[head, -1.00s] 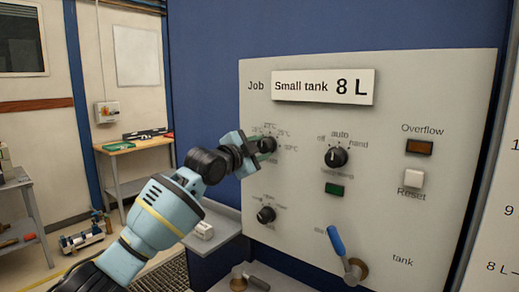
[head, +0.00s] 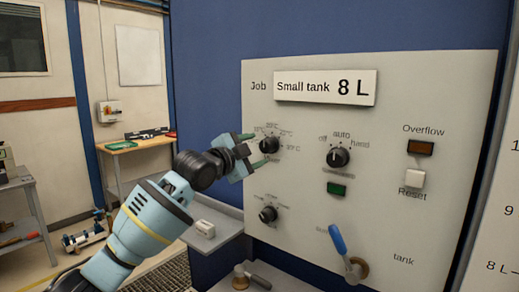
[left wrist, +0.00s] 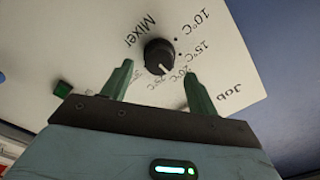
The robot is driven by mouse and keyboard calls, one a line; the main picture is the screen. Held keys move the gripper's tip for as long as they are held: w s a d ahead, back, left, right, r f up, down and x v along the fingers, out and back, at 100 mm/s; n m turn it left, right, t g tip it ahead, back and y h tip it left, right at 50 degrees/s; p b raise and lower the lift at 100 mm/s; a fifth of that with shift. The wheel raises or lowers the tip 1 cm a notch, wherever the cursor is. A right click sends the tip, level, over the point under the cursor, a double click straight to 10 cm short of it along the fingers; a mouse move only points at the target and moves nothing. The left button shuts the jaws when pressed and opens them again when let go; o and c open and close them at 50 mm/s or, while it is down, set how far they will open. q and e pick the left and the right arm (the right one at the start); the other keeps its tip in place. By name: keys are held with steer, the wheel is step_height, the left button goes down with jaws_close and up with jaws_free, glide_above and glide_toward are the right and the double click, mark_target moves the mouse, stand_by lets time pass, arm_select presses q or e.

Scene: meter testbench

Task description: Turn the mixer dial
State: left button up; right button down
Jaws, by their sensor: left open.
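The mixer dial (head: 269,145) is a black round knob at the upper left of the grey panel, with temperature marks around it. In the left wrist view the dial (left wrist: 159,55) sits beside the word Mixer, its white pointer line near the 20 and 25 °C marks. My left gripper (head: 253,150) is open and empty, with its green fingertips just left of the dial. In the left wrist view the gripper (left wrist: 158,74) has one finger on each side of the dial's line, apart from the knob. My right gripper is not in view.
A grey shelf (head: 222,232) lies below my left arm.

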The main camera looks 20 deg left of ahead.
arm_select(q)
steer(key=shift+v, duration=2.05)
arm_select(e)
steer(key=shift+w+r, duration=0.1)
arm_select(q)
steer(key=shift+f, duration=0.1)
